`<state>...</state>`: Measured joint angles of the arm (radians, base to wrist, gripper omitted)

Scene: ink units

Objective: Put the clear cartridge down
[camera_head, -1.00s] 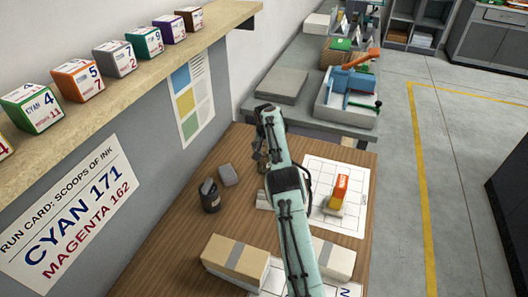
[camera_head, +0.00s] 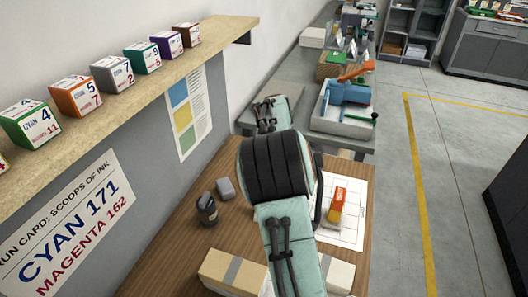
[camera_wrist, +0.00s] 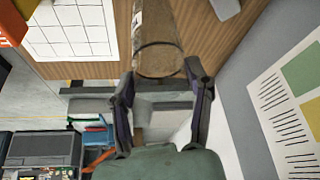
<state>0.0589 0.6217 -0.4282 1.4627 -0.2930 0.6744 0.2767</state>
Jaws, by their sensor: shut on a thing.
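The clear cartridge (camera_wrist: 162,38) shows in the wrist view as a see-through, brownish tube, with the wood table showing through it. Its rounded end lies between the two fingers of my gripper (camera_wrist: 160,76), which is shut on it. The tube runs from the fingers to the top edge of the view. In the head view my own arm hides the gripper and the cartridge. I cannot tell whether the cartridge touches the table.
A white grid sheet (camera_head: 352,228) lies on the wooden table (camera_head: 172,258) with an orange and yellow block (camera_head: 337,207) on it. A dark bottle (camera_head: 207,210), a grey block (camera_head: 225,188) and a taped box (camera_head: 232,270) stand left of my arm. A shelf (camera_head: 150,63) runs along the wall.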

